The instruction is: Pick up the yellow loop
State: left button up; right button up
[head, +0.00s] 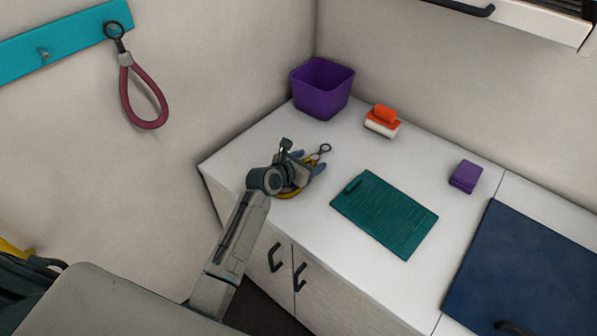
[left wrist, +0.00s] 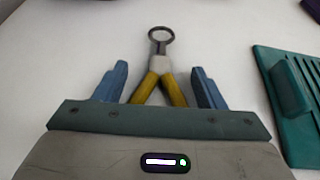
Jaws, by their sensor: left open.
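The yellow loop (head: 287,194) lies on the white counter, partly hidden under my left gripper (head: 310,160) in the head view. In the left wrist view the two yellow strands of the loop (left wrist: 174,90) meet at a pale collar with a dark metal ring above it. My left gripper (left wrist: 160,85) is open, with one blue finger on each side of the strands. Both fingers stand apart from the yellow strands. The far part of the loop is hidden behind the gripper's body. My right gripper is not in view.
A teal clipboard-like board (head: 385,214) lies right of the loop. A purple bin (head: 321,90), an orange and white brush (head: 382,121) and a purple block (head: 465,177) stand farther back. A maroon loop (head: 146,112) hangs on the wall from a teal rail (head: 75,36).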

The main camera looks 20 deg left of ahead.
pick_arm(q)
jog(key=shift+s, duration=0.1)
jog(key=c, duration=1.1)
